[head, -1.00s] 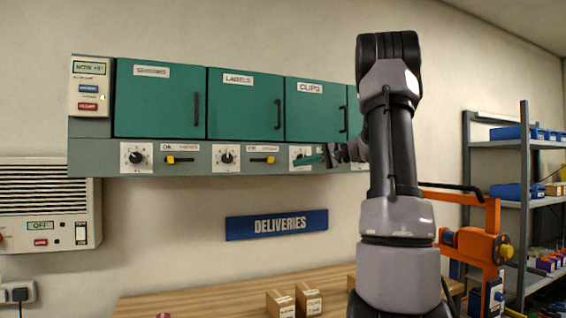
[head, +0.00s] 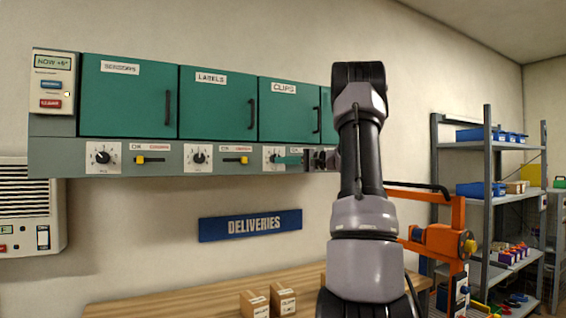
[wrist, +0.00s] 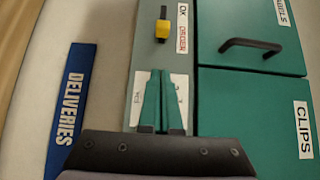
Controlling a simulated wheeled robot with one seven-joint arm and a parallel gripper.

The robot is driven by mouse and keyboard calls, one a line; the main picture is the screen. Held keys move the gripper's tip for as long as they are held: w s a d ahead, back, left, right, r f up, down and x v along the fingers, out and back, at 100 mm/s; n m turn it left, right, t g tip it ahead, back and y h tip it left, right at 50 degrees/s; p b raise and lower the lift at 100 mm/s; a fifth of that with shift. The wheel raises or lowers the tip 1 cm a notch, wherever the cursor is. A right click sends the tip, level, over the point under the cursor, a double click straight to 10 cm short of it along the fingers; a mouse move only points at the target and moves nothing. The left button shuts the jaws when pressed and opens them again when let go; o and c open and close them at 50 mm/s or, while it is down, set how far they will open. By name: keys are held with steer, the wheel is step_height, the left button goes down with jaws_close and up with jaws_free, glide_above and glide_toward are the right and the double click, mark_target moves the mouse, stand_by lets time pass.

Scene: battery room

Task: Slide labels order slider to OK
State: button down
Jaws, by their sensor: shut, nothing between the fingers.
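The labels slider has a yellow knob (head: 243,160) in a dark slot under the green LABELS door (head: 216,103). The knob sits at the right end of its slot, on the ORDER side of the OK/ORDER label. In the wrist view the knob (wrist: 161,28) shows near the top, with the words OK and ORDER beside it. My gripper (head: 276,160) points left along the panel, its teal fingers together and empty. In the wrist view the fingertips (wrist: 155,72) lie over the white dial plate, which they partly hide, a short way from the knob.
A dial (head: 198,157) and the sensors slider (head: 150,160) are farther left on the same grey strip. A CLIPS door (head: 288,108) is above my gripper. A blue DELIVERIES sign (head: 250,225) and a wooden bench with small boxes (head: 254,303) are below.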

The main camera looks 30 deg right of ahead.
mark_target(244, 160)
steer(key=x, duration=0.6)
steer(key=shift+f, duration=0.1)
steer(key=a, duration=0.3)
steer(key=shift+w+a, duration=0.15)
steer(key=shift+a, duration=0.55)
steer(key=a, duration=0.6)
